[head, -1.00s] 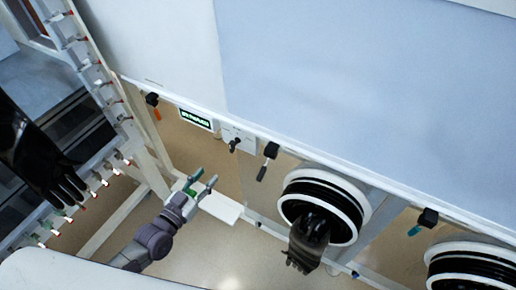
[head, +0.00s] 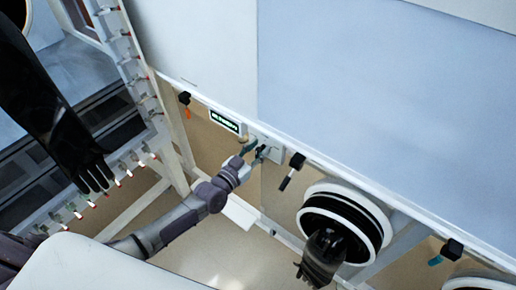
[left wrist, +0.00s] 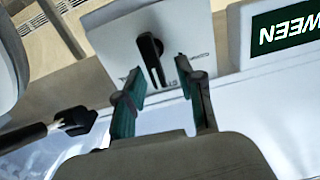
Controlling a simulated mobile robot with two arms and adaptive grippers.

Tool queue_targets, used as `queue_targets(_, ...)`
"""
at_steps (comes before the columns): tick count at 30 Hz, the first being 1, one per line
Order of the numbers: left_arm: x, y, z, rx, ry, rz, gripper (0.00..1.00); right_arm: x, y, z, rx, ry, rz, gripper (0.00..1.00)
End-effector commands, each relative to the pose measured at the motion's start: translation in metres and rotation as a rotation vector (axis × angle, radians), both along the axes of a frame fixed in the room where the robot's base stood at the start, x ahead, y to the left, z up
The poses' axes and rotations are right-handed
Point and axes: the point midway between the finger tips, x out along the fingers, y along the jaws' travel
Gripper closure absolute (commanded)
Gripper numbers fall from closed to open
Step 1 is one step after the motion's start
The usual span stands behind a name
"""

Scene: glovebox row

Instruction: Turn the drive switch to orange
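A black rotary switch (left wrist: 151,58) sits on a small white plate (left wrist: 118,42) with partly hidden printing, in the left wrist view. In the head view the plate (head: 275,153) is on the panel's lower edge, and the switch is partly hidden by my gripper. I see no orange mark on this plate. My left gripper (head: 254,152) is at the plate. In the left wrist view its teal-padded fingers (left wrist: 158,78) are apart, one on each side of the switch's lower end, with nothing clearly held. Contact cannot be told. My right gripper is out of view.
Black clamps with an orange handle (head: 187,112), a black handle (head: 286,181) and a teal handle (head: 436,260) line the edge. A glove port (head: 345,222) with a black glove (head: 320,260) is to the right. Another black glove (head: 60,125) hangs left.

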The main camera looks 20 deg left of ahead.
Motion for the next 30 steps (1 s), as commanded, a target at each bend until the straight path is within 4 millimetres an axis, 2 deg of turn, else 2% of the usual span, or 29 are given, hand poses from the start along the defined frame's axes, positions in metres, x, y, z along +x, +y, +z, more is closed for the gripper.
queue_targets(9, 0.002, -0.001, 0.000, 0.000, 0.000, 0.000, 0.64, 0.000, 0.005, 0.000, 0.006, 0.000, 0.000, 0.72)
queue_targets(15, 0.002, -0.001, 0.000, 0.000, 0.000, 0.000, 0.97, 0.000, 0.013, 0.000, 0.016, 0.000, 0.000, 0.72)
queue_targets(16, 0.002, -0.001, 0.000, 0.000, 0.000, 0.000, 1.00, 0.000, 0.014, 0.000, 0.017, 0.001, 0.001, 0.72)
queue_targets(30, 0.002, 0.001, -0.001, -0.061, 0.022, 0.000, 1.00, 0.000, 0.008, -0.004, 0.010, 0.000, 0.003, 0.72)
